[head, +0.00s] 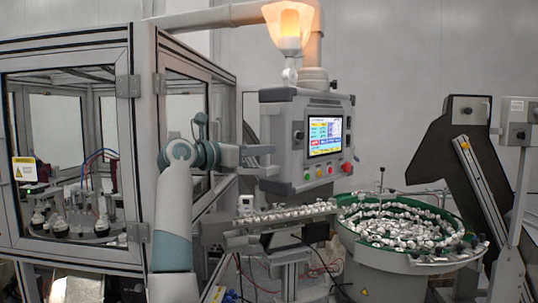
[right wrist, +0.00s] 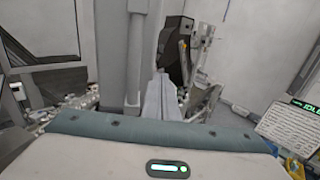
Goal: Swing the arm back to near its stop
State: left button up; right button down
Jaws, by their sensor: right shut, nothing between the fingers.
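The control panel box (head: 306,140) with a lit screen hangs from a grey tubular swing arm (head: 225,15) that runs in from the upper left and bends down to the box. My right gripper (head: 272,160) is shut and empty at the left side of the box, its tips overlapping the box's edge in the picture. I cannot tell whether they touch it. In the right wrist view, the gripper's pale fingers (right wrist: 160,95) point away beside a grey upright shape. The arm's stop cannot be made out. My left gripper is not in view.
A glazed machine enclosure (head: 140,110) stands on the left. A green-rimmed feeder bowl (head: 365,252) full of small parts and its track (head: 285,216) lie below and right of the box. An orange lamp (head: 288,25) glows above it.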

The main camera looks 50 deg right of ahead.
jog(key=a+b, duration=0.3)
jog(key=a, duration=0.6)
jog(key=shift+a+b, duration=0.15)
jog(key=shift+b, duration=0.25)
